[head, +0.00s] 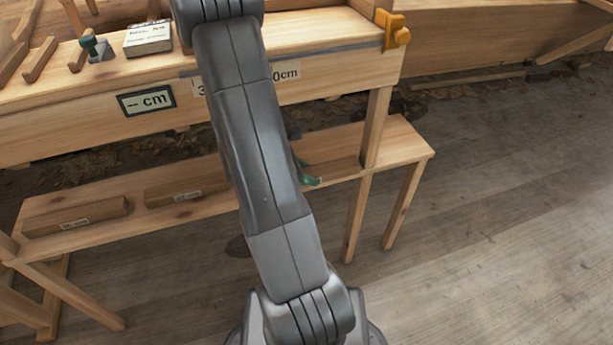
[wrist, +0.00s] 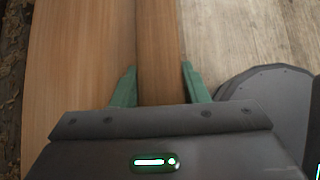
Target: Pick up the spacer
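My gripper is mostly hidden behind my arm in the head view, where one green finger (head: 309,180) shows at the lower shelf's front edge. In the wrist view my gripper (wrist: 160,72) points at a brown wooden bar (wrist: 159,45), which runs lengthwise between its two green fingers. The fingers are apart, with a thin gap at the right one; I see no clear grip. This bar seems to be the brown block (head: 333,170) on the shelf's right part. Two similar labelled wooden blocks, (head: 76,215) and (head: 187,191), lie further left. I cannot read which is the spacer.
A yellow clamp (head: 392,28) sits at the bench corner. The wooden floor (head: 510,190) to the right is clear.

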